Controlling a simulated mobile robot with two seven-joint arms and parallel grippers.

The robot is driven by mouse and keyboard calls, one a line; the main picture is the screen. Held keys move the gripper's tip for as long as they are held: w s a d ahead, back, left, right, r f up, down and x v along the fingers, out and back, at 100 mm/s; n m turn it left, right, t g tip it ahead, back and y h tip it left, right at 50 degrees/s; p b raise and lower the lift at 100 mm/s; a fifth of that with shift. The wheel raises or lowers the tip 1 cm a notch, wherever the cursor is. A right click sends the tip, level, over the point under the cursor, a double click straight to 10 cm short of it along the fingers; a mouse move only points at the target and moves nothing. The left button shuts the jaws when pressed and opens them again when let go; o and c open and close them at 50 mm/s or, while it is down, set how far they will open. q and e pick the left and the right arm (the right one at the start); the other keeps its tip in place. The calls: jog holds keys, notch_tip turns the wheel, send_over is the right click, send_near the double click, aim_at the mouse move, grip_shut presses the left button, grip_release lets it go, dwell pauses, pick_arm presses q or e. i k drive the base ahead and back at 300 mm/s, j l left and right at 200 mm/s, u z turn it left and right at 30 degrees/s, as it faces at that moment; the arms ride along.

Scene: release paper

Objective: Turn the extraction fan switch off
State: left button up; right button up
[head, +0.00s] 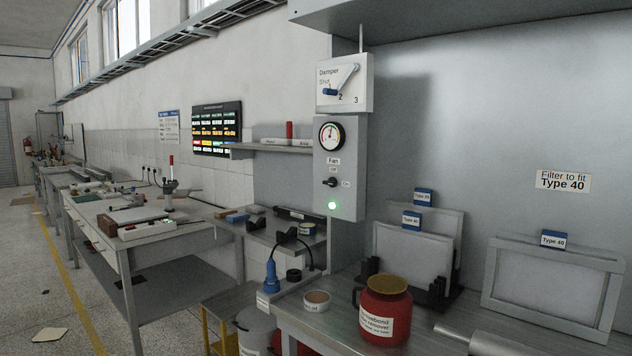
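The fan switch (330,182) is a small black knob on a grey control panel (349,150) that hangs on the wall near the middle of the head view. A "Fan" label (333,161) is above it, and an "On" label (346,184) is to its right. The knob is too small to tell for sure which way it points. A green lamp (332,205) below the switch is lit. A round dial gauge (331,136) is above the switch. Neither of my grippers shows in the head view.
A damper plate (345,83) with a blue-tipped lever is above the panel. On the bench below stand a red solvent jar (385,312), a small tub (316,300) and framed filters (552,280). A grey cylinder (492,343) lies at the bottom right.

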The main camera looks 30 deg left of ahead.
aim_at(332, 182)
jog(key=i+j, duration=0.15)
jog(key=j, duration=0.3)
jog(key=i+j, duration=0.1)
jog(key=j, duration=0.35)
jog(key=i+j, duration=0.15)
jog(key=j, duration=0.3)
jog(key=i+j, duration=0.1)
jog(key=j, duration=0.35)
jog(key=i+j, duration=0.15)
jog(key=j, duration=0.3)
jog(key=i+j, duration=0.1)
jog(key=j, duration=0.35)
jog(key=i+j+z, duration=0.1)
jog(key=j, duration=0.35)
